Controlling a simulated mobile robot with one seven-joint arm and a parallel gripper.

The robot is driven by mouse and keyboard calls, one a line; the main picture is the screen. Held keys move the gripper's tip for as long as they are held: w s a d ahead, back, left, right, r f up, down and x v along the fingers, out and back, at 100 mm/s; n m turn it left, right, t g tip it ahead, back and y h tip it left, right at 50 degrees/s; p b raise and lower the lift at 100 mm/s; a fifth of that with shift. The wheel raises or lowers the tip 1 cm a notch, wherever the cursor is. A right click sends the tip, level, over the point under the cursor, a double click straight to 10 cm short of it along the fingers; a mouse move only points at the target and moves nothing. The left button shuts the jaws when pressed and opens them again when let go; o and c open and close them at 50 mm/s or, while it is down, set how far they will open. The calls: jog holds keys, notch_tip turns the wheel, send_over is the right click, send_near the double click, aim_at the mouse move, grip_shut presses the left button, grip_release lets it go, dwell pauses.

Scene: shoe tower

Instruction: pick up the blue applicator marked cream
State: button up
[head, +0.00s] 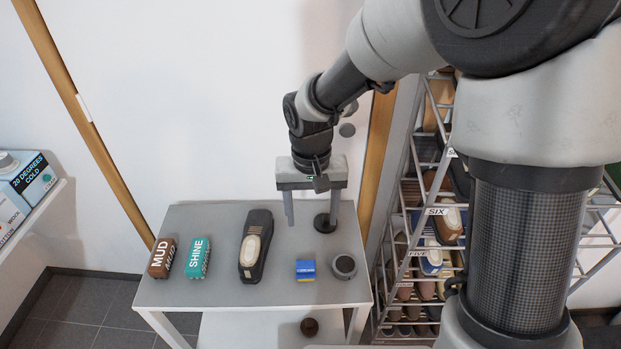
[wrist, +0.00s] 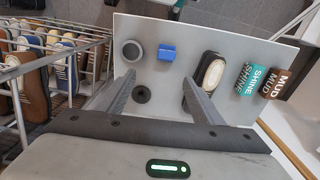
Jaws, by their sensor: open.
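A small blue block (head: 305,267) with a yellow lower edge lies on the grey table; I take it for the cream applicator, though its marking is too small to read. It also shows in the wrist view (wrist: 167,53), near the table's edge, beyond the fingertips. My gripper (head: 312,222) is open and empty, pointing down above the back right of the table. In the wrist view its two fingers (wrist: 158,80) are spread, with bare table between them. The block is apart from the fingers, nearer the table's front edge.
A grey round tin (head: 344,267) stands just right of the block. A dark disc (head: 325,224) lies behind them. A black shoe (head: 254,246), a teal SHINE block (head: 197,258) and a brown MUD block (head: 161,258) are left. A shoe rack (head: 405,262) stands right of the table.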

jog(key=b, duration=0.2)
send_near(305, 265)
jog(key=f, duration=0.3)
jog(key=w+f, duration=0.1)
jog(key=f, duration=0.1)
jog(key=shift+d+f, duration=0.1)
jog(key=shift+d, duration=0.1)
jog(key=f, duration=0.3)
jog(key=f+b, duration=0.1)
jog(key=f, duration=0.1)
jog(key=shift+s+f, duration=0.3)
jog(key=shift+s, duration=0.05)
jog(key=shift+r, duration=0.1)
jog(key=c, duration=1.1)
notch_tip(305, 265, up, 10)
jog(key=shift+p, duration=0.85)
jog(key=o, duration=0.4)
jog(key=c, duration=0.3)
